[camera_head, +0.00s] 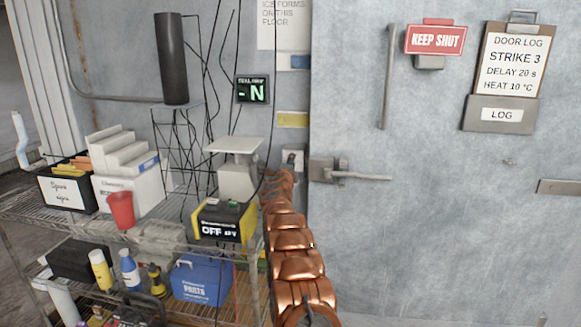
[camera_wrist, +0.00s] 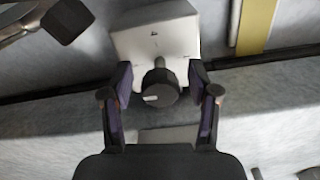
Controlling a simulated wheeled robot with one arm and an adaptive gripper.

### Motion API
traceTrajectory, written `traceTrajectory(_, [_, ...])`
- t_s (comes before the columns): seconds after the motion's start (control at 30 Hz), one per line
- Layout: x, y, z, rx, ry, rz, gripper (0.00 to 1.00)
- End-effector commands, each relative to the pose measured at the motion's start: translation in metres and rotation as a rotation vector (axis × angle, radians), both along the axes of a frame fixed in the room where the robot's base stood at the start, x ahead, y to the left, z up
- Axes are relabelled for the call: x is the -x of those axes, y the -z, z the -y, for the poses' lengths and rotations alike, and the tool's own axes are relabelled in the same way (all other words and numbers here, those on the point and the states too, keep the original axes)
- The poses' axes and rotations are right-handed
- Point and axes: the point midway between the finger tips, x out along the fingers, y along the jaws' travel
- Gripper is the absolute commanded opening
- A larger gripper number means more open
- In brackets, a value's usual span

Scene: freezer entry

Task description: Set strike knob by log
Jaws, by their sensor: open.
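The door log (camera_head: 513,60) hangs on the freezer door at upper right and reads STRIKE 3, DELAY 20 s, HEAT 10 °C. The strike knob, seemingly the dark round knob (camera_wrist: 159,90) in the wrist view, sits on a pale box (camera_wrist: 160,38) and carries a short white mark. My gripper (camera_wrist: 161,80) is open, with one finger on each side of the knob; contact is not clear.
The door handle (camera_head: 350,175) juts out just right of my arm. A wire shelf (camera_head: 75,218) to the left holds a scale (camera_head: 237,175), a yellow-black device (camera_head: 222,220), boxes and bottles. Cables hang behind. The door face at lower right is mostly clear.

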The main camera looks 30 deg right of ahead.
Motion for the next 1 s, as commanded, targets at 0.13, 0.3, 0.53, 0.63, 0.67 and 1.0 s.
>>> traceTrajectory(0.13, [0.001, -0.001, 0.000, 0.001, 0.002, 0.000, 0.60])
traceTrajectory(0.3, [0.005, -0.003, -0.003, 0.005, 0.006, 0.000, 0.60])
traceTrajectory(0.53, [0.015, -0.004, -0.012, 0.006, 0.007, 0.000, 0.60])
traceTrajectory(0.63, [0.019, -0.002, -0.017, 0.003, 0.002, -0.001, 0.60])
traceTrajectory(0.67, [0.020, -0.001, -0.019, 0.001, 0.000, -0.002, 0.60])
traceTrajectory(1.0, [0.041, 0.000, -0.035, -0.001, 0.002, -0.003, 0.60])
